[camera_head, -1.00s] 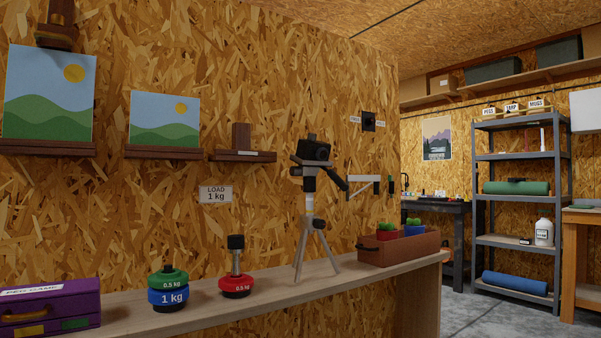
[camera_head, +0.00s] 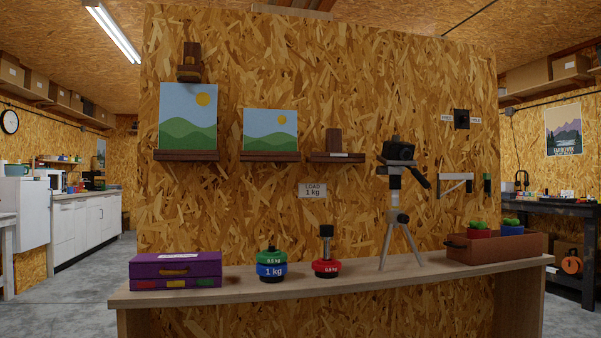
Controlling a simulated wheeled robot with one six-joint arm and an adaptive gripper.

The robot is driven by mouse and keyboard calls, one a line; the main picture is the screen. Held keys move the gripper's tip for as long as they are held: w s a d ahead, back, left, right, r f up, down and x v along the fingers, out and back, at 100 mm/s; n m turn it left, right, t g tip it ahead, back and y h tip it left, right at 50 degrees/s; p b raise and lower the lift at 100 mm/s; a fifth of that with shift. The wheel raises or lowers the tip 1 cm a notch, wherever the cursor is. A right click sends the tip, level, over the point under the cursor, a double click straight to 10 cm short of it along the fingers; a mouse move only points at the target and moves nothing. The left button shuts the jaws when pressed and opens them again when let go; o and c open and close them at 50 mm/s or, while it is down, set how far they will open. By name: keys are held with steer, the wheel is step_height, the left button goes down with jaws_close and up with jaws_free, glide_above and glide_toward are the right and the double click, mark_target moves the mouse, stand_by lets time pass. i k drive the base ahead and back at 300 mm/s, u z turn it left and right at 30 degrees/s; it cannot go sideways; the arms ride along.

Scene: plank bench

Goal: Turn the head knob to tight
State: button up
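A small tripod (camera_head: 398,232) stands on the bench at right of centre, its legs spread. A black camera (camera_head: 397,149) sits on its head. A dark handle-like part (camera_head: 420,180) sticks out to the lower right of the head, and a grey round part (camera_head: 402,217) shows at the top of the legs. I cannot tell for sure which part is the head knob or how it is set. A black wall fitting (camera_head: 461,119) with small labels on both sides is behind to the right; the labels are too small to read surely. My gripper is not in view.
The plank bench (camera_head: 210,297) holds a purple case (camera_head: 176,257), green and blue weights (camera_head: 270,269), a red weight on a post (camera_head: 326,267) and a wooden planter (camera_head: 470,251). Wall shelves (camera_head: 186,156) hold pictures. Grey floor (camera_head: 75,275) is open at left.

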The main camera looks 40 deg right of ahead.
mark_target(381, 170)
steer(key=u, duration=0.85)
steer(key=i, duration=1.25)
steer(key=z, duration=2.3)
